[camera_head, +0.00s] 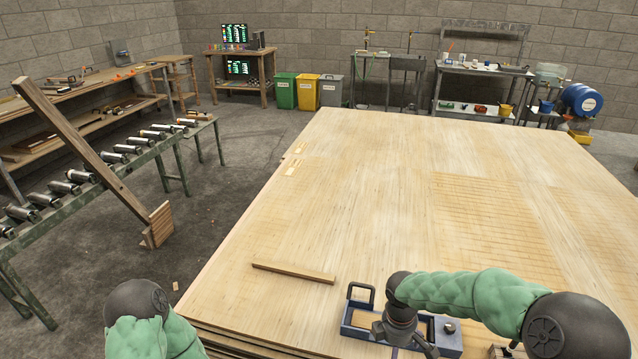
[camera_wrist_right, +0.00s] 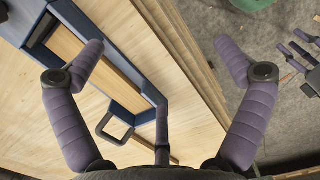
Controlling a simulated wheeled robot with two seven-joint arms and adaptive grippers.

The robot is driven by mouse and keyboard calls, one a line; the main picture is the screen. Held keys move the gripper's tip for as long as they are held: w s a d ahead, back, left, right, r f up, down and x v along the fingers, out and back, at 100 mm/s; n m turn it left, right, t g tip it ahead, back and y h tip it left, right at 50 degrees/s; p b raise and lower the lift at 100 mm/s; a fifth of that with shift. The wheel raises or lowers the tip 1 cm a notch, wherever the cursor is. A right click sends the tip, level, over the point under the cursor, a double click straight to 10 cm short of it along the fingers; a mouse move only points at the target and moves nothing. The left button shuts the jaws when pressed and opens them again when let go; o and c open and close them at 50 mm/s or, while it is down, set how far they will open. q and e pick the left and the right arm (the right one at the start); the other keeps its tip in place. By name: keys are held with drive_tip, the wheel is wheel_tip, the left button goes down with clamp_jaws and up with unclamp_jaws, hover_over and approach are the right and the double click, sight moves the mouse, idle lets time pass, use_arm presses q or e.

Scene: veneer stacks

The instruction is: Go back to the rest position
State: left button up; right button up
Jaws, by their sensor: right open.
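My right gripper (camera_head: 415,344) is over the front edge of the veneer stack (camera_head: 330,190), above a blue frame (camera_head: 447,345). The blue frame (camera_wrist_right: 125,93), with a light wood panel inside and a dark loop handle (camera_wrist_right: 114,128), lies below and to the left. In the head view the gripper partly hides the frame.
A thin wooden strip (camera_head: 293,272) lies on the stack left of the frame. A roller conveyor (camera_head: 110,175) and a leaning wooden beam (camera_head: 85,150) stand at the left. Bins (camera_head: 305,92) and shelves stand at the back. Most of the stack's top is clear.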

drive_tip(key=s+a+f+m+y+p, duration=0.2)
drive_tip(key=s+a+f+m, duration=0.2)
drive_tip(key=s+f+m, duration=0.4)
drive_tip(key=s+a+f+m+y+p, duration=0.2)
drive_tip(key=s+a+f+m, duration=0.3)
drive_tip(key=s+f+m, duration=0.3)
drive_tip(key=shift+s+a+f+m+t+y, duration=0.2)
drive_tip(key=shift+s+f+m+t+y, duration=0.15)
drive_tip(key=shift+s+f, duration=0.4)
